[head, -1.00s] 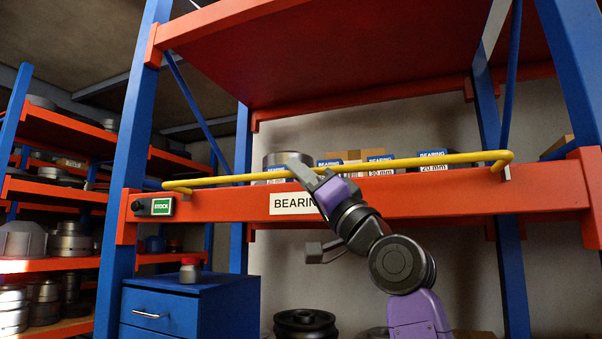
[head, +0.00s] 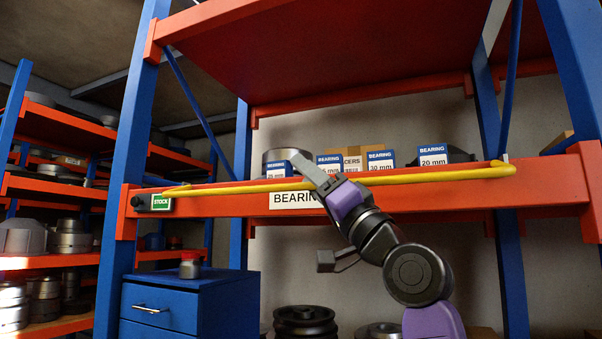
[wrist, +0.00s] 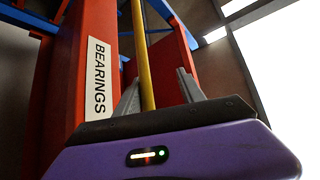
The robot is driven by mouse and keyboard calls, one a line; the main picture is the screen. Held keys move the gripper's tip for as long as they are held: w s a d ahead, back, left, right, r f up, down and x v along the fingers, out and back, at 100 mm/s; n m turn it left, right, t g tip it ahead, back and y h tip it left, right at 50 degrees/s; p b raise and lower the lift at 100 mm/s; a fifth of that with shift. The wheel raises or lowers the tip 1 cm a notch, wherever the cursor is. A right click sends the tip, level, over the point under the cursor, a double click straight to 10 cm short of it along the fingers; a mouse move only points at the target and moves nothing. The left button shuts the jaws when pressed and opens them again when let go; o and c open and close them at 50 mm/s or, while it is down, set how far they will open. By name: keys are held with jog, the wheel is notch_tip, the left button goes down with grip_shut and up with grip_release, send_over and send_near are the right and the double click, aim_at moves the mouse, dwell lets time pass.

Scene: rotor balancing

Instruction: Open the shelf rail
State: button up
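The shelf rail is a yellow bar (head: 400,181) that runs along the front of the orange shelf beam, bent back at both ends. In the head view it lies across the upper part of the beam, below the bearing boxes. My gripper (head: 305,163) is at the rail left of its middle, above the BEARINGS label (head: 290,200). In the wrist view the rail (wrist: 146,60) passes between the two grey fingers of my gripper (wrist: 158,78). The fingers stand apart, with a visible gap between the rail and the right finger.
Bearing boxes (head: 381,162) and metal rings stand on the shelf behind the rail. Blue uprights (head: 133,130) flank the shelf.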

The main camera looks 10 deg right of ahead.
jog(key=shift+b+v, duration=0.3)
jog(key=shift+v, duration=2.2)
jog(key=shift+s+r, duration=0.15)
jog(key=shift+s, duration=0.1)
jog(key=s+d+f+b, duration=0.3)
jog(key=d+f+b, duration=0.2)
jog(key=f, duration=0.1)
jog(key=shift+d+f, duration=0.15)
jog(key=shift+f, duration=0.1)
jog(key=shift+s, duration=0.1)
